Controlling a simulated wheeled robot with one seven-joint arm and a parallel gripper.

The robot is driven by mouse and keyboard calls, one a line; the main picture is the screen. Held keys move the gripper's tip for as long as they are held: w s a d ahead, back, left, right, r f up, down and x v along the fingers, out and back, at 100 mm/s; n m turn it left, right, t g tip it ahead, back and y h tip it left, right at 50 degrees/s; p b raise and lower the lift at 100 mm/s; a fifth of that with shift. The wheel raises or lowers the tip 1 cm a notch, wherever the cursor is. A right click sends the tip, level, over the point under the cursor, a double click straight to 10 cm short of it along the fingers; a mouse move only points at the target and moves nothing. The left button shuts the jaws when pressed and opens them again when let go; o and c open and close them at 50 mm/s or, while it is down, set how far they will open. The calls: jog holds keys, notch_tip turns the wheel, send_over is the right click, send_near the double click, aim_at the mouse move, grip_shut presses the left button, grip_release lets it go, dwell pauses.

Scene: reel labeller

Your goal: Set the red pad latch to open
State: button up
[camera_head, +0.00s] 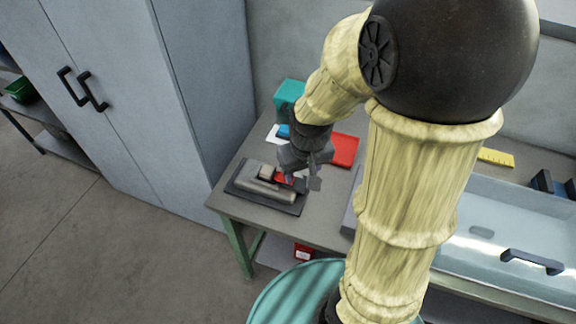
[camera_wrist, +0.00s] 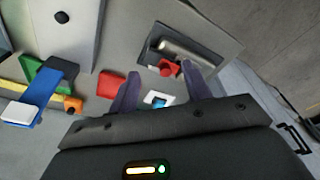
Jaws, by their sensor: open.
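A small device with a grey cylinder (camera_wrist: 190,54) sits on a dark base plate (camera_head: 240,186) at the table's left front corner. A small red part (camera_wrist: 168,68), which looks like the red pad latch, stands beside the cylinder; it also shows in the head view (camera_head: 284,177), partly behind my gripper. Its setting cannot be told. My gripper (camera_wrist: 160,70) is open and empty, with the red part seen between its fingertips. In the head view my gripper (camera_head: 312,178) is at the right side of the device, close above it; contact cannot be told.
A flat red block (camera_head: 345,149) lies behind the gripper; it also shows in the wrist view (camera_wrist: 110,84). A teal box (camera_head: 289,92) stands at the back near the grey cabinet (camera_head: 130,90). A clear-lidded case (camera_head: 510,225) with a black handle is on the right.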

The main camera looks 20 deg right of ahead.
jog(key=w+r+n+g+p, duration=0.2)
jog(key=w+p, duration=0.4)
jog(key=w, duration=0.5)
jog(key=shift+a+r+n, duration=0.15)
jog(key=shift+r+n, duration=0.45)
jog(key=shift+r, duration=0.3)
notch_tip(320, 180, down, 17)
jog(key=p, duration=0.4)
jog(key=shift+f+p, duration=0.2)
jog(key=shift+p, duration=0.2)
grip_shut()
